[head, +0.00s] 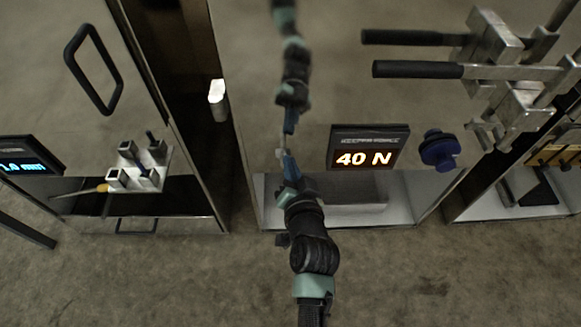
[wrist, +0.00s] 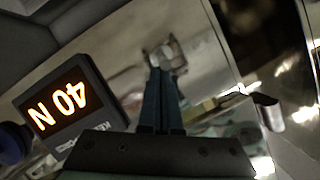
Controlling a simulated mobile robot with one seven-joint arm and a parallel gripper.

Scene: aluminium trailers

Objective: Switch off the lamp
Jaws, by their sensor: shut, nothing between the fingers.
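A small pale cylinder with a bright glowing top (head: 217,92) is on the dark upright post left of my gripper; I take it to be the lamp. In the wrist view it seems to be the cylinder (wrist: 269,112) at the right, with a bright spot beside it. My gripper (head: 286,155) is shut and empty, pointing at the shiny panel. In the wrist view its blue fingers (wrist: 163,75) end just before a small metal plate with a round pale part (wrist: 165,52), perhaps a switch. I cannot tell whether they touch it.
A display reading 40 N (head: 367,149) and a blue knob (head: 440,149) are close on the right. Black-handled metal clamps (head: 490,70) stick out at upper right. A black loop handle (head: 93,68) and a blue-lit display (head: 28,157) are left. The panel mirrors my arm.

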